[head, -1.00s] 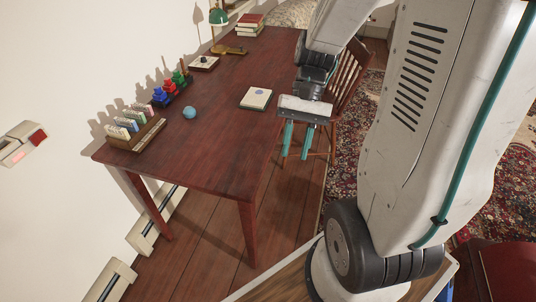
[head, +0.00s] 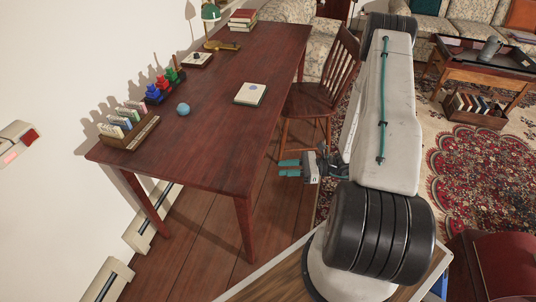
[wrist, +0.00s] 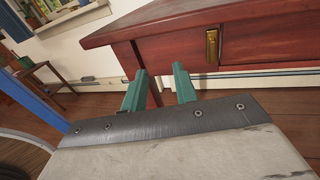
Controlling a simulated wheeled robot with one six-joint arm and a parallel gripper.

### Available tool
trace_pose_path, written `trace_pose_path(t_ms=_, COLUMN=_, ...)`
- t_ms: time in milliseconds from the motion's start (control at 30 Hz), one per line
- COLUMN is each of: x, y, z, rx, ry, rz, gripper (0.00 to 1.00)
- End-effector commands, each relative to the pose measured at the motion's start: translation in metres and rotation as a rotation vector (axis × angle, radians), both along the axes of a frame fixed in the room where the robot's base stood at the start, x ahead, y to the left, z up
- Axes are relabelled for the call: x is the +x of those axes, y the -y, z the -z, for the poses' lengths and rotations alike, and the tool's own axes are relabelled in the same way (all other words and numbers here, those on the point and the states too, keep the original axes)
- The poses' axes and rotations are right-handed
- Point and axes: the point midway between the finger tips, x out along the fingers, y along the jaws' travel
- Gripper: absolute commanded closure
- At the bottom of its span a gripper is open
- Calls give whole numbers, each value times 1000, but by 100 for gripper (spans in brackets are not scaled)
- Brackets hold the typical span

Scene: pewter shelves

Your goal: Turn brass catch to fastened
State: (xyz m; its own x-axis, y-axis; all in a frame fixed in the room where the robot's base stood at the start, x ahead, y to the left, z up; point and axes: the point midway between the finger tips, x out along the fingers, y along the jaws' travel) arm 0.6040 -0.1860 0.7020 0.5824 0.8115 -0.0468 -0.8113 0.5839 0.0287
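The brass catch (wrist: 212,46) is a small upright brass piece on the red-brown front of the wooden desk, right of centre in the wrist view. I cannot make out clearly which way its lever is turned. It does not show in the head view. My gripper (wrist: 158,80) has two teal fingers apart with nothing between them, pointing toward the desk, left of and short of the catch. In the head view my gripper (head: 288,168) is beside the desk's right side, lower than its top, and not touching it.
The desk (head: 205,115) carries a card rack (head: 128,128), a blue ball (head: 183,109), a pad (head: 250,94) and a green lamp (head: 211,13). A wooden chair (head: 320,88) stands beside the desk, just beyond my gripper. Bare floor lies between the desk and my base.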

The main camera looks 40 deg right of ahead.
Motion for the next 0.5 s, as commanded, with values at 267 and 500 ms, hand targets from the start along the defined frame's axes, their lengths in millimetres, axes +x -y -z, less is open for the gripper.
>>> trace_pose_path(t_ms=267, x=41, y=42, z=17, rx=13, ry=43, rz=251, gripper=71)
trace_pose_path(t_ms=500, x=62, y=25, z=15, rx=15, ry=54, rz=258, gripper=71)
